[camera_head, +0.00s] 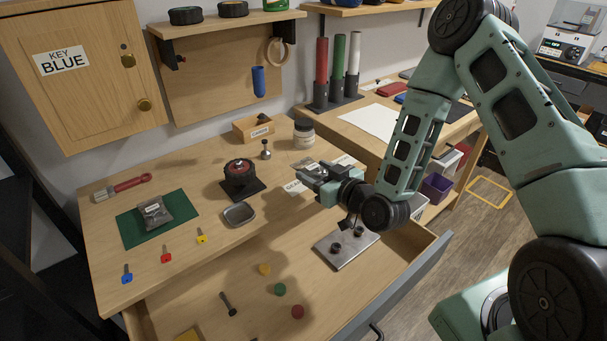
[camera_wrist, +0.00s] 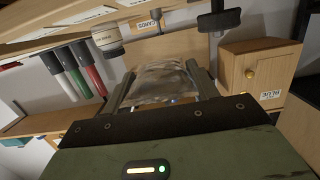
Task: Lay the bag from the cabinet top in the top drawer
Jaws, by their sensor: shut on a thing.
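My gripper (camera_head: 318,172) is shut on a clear grey plastic bag (camera_wrist: 163,85), held between both fingers in the wrist view. In the head view the gripper is over the right part of the cabinet top (camera_head: 110,260), near its front edge, and hides much of the held bag. The top drawer (camera_head: 405,276) is pulled open below and in front of the cabinet top. A second grey bag (camera_head: 168,212) with a white label lies on a green mat (camera_head: 130,228) at the left of the top.
The drawer holds a metal plate (camera_head: 345,252) with dark knobs, a black bolt (camera_head: 228,305) and coloured discs (camera_head: 280,289). On the top are a black-and-red part (camera_head: 238,168), a metal dish (camera_head: 239,214), a jar (camera_head: 304,135), a wooden box (camera_head: 253,128), a brush (camera_head: 122,187) and coloured keys.

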